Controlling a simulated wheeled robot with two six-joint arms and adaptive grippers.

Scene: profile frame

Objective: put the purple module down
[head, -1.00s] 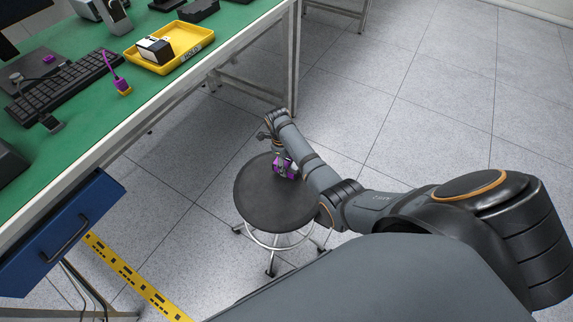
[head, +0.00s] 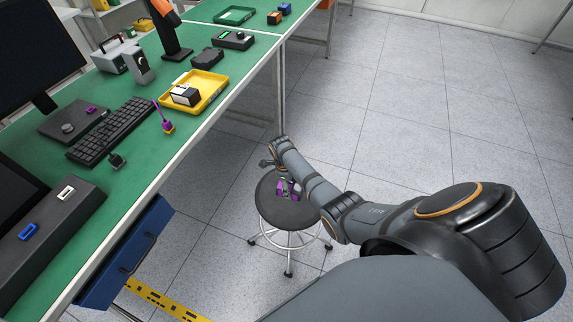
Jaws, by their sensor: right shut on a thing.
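The purple module (head: 280,190) is a small purple and dark piece seen over the seat of the round black stool (head: 291,214). My right gripper (head: 285,186) is shut on it, at the end of the grey arm that reaches in from the right. The gripper and arm partly hide the module. I cannot tell whether the module touches the seat. My left gripper is not in the picture.
A blue drawer (head: 125,255) sticks out below. Floor behind the stool is clear.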

